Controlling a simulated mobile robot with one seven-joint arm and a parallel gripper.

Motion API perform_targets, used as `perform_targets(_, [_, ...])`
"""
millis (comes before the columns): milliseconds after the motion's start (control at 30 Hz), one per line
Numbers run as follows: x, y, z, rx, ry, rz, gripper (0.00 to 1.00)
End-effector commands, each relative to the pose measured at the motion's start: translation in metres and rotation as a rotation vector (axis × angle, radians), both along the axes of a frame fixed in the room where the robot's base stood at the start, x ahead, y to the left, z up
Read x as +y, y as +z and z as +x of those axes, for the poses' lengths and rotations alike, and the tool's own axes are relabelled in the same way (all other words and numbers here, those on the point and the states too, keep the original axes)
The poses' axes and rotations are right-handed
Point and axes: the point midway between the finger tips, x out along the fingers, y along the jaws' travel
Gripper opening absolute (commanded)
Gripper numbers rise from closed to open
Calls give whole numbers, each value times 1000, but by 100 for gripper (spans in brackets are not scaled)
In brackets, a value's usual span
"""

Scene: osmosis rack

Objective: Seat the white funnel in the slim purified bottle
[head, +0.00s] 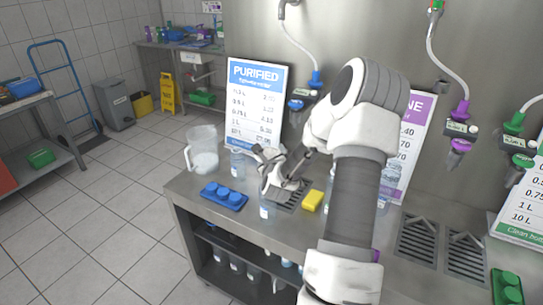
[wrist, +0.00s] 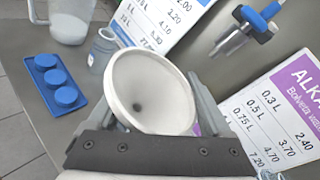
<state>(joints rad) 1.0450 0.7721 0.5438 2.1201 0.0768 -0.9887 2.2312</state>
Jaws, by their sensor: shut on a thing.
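My gripper (head: 278,172) is over the counter, shut on the white funnel (wrist: 135,88). In the wrist view the funnel's wide round mouth faces the camera between the two fingers, with a dark hole low inside. A clear bottle with a label (head: 266,207) stands just below my gripper in the head view; the funnel hides that spot in the wrist view. Another clear bottle (head: 238,163) stands farther back, and it also shows left of the funnel in the wrist view (wrist: 102,50). I cannot tell whether the funnel's spout touches or enters the near bottle.
A clear pitcher (head: 203,150) stands at the back left, with a blue tray of caps (head: 224,196) in front. A yellow sponge (head: 313,201) lies right of my gripper. The PURIFIED sign (head: 257,103) and a blue tap (head: 302,101) are behind. Drain grates (head: 418,238) are at right.

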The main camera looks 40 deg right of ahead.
Motion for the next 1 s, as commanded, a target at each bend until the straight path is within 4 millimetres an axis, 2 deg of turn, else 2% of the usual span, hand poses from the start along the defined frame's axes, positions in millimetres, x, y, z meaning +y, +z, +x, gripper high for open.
perform_targets(567, [0, -4, 0, 0, 0, 0, 23])
perform_targets(1000, [0, -19, 0, 0, 0, 0, 23])
